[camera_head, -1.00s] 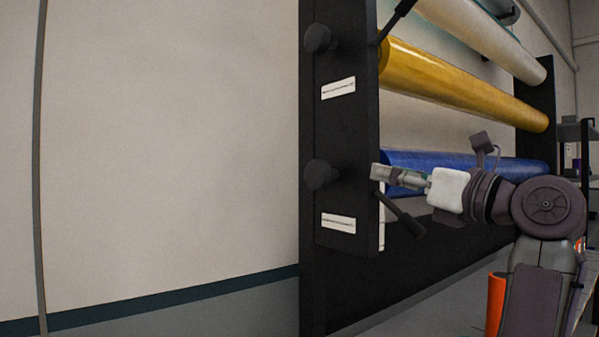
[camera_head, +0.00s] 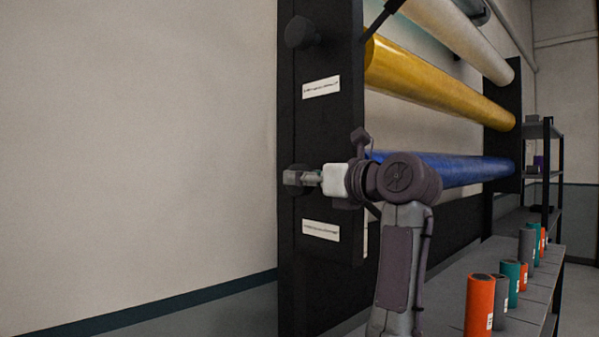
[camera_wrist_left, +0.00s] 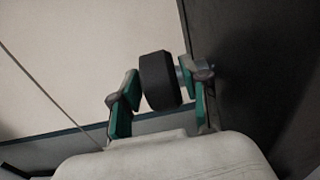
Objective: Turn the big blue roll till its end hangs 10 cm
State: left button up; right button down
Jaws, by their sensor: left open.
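The blue roll (camera_head: 462,171) lies level in the black rack, below the yellow roll, partly behind my left arm. Its hanging end cannot be made out. A round black knob (camera_wrist_left: 158,80) sits on the rack's end panel (camera_head: 320,130) at the blue roll's height; in the head view my gripper partly covers it. My left gripper (camera_head: 297,179) is at this knob. In the left wrist view its green-padded fingers (camera_wrist_left: 162,98) stand open on either side of the knob, with a gap on the left; contact on the right is unclear. My right gripper is out of view.
A yellow roll (camera_head: 440,84) and a white roll (camera_head: 455,35) hang above, with another knob (camera_head: 300,33) up on the panel. Orange, grey and teal cylinders (camera_head: 480,305) stand on a grey bench at the right. Wall left of the rack is clear.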

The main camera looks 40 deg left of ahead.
pick_arm(q)
jog(key=shift+a, duration=0.65)
jog(key=shift+w+a, duration=0.1)
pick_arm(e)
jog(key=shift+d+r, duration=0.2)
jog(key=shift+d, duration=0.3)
pick_arm(q)
grip_shut()
jog(key=shift+r+h+p, duration=0.25)
jog(key=shift+h+p, duration=0.35)
jog(key=shift+p, duration=0.5)
jog(key=h+p, duration=0.4)
jog(key=p, duration=0.2)
jog(key=g+h+p, duration=0.1)
jog(key=h+p, duration=0.4)
jog(key=p, duration=0.1)
jog(key=h+p, duration=0.4)
jog(key=p, duration=0.2)
jog(key=shift+a+f+h+p, duration=0.25)
jog(key=shift+h+p, duration=0.05)
jog(key=shift+h, duration=0.1)
jog(key=shift+f+g+h+p, duration=0.3)
jog(key=shift+h+p, duration=0.75)
jog(key=shift+h, duration=0.15)
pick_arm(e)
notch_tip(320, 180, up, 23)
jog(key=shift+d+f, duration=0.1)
pick_arm(q)
jog(key=shift+f, duration=0.1)
